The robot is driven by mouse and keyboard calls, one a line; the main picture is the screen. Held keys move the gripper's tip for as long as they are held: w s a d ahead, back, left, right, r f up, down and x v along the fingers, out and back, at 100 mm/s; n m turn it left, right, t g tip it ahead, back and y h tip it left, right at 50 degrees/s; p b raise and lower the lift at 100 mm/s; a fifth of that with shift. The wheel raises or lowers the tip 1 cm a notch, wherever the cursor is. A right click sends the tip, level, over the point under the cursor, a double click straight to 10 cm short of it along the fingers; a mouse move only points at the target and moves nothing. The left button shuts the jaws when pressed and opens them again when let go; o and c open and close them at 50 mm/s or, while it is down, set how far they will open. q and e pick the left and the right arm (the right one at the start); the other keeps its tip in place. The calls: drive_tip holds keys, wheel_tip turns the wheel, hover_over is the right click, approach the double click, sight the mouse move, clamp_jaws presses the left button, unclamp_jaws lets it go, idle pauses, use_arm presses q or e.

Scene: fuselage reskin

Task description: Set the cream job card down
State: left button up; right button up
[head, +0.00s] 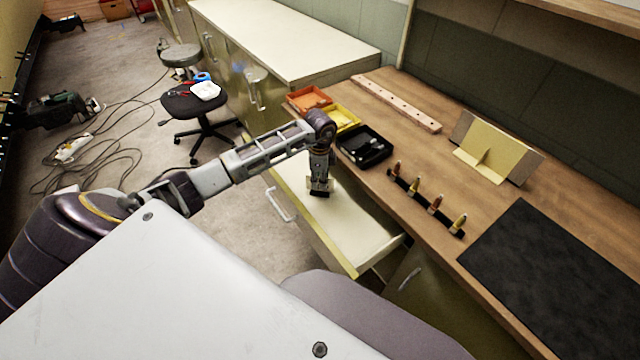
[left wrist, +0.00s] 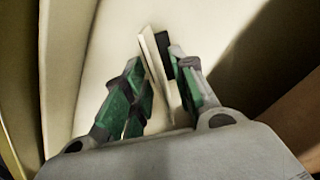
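My left gripper (head: 320,188) points down into the pulled-out cream drawer (head: 345,228) in the head view. In the left wrist view its green-padded fingers (left wrist: 160,82) are closed on a thin cream piece, the job card (left wrist: 153,58), seen nearly edge-on. A dark strip shows beside the card at the right fingertip. The pale drawer floor (left wrist: 105,40) lies beyond the fingers; I cannot tell whether the card touches it. The card cannot be made out in the head view. My right gripper is not in view.
The wooden bench (head: 415,110) beside the drawer carries an orange tray (head: 309,98), a yellow tray, a black tray (head: 364,150), a row of small fasteners (head: 428,197), a pale yellow stand (head: 497,148) and a black mat (head: 560,275). Drawer walls surround the gripper.

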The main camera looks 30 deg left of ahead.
use_arm(q)
wheel_tip(320, 180, up, 8)
drive_tip(key=shift+f, duration=0.25)
drive_tip(key=shift+r, duration=0.75)
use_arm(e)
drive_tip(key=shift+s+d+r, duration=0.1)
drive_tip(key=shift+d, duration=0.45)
